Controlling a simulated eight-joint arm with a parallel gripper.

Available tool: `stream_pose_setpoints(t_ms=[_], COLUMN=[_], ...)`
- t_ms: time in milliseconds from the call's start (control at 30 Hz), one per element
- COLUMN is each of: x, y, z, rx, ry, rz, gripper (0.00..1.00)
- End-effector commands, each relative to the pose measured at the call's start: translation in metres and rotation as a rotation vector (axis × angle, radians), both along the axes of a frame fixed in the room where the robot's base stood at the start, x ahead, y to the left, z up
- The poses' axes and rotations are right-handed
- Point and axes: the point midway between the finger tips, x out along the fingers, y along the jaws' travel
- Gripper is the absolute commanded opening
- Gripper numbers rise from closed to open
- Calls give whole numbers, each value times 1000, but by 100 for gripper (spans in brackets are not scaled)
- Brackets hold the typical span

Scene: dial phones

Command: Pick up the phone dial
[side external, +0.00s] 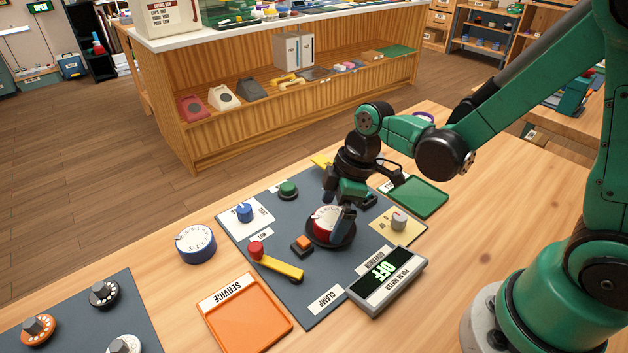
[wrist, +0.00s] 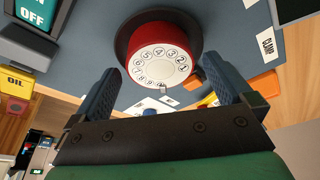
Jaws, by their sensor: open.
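A red phone dial (side external: 324,219) with a white numbered face sits on a round black base on the dark grey mat. In the wrist view the red dial (wrist: 158,52) is just ahead of my gripper, between the lines of the two fingers. My gripper (side external: 337,212) is low over it, partly covering its right side in the side view. The blue-grey fingers are spread apart in the wrist view (wrist: 161,68), with nothing held. Whether a finger touches the dial I cannot tell.
A blue dial (side external: 196,244) stands left of the mat. An orange service tray (side external: 245,318), a pulse meter (side external: 386,282) reading OFF, a yellow lever (side external: 278,267) and a green tray (side external: 417,197) surround the work. More dials (side external: 104,293) lie on another mat at lower left.

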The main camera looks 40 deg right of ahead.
Motion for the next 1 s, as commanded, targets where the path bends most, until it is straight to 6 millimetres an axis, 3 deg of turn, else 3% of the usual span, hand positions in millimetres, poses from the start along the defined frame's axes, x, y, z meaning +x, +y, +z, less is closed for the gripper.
stream_pose_setpoints(t_ms=[367,400,700,1000], x=[0,0,1,1], y=[2,2,1,1], z=[-6,-6,-6,-5], rx=[0,0,0,0], ry=[0,0,0,0], rz=[0,0,0,0], gripper=[100,97,16,16])
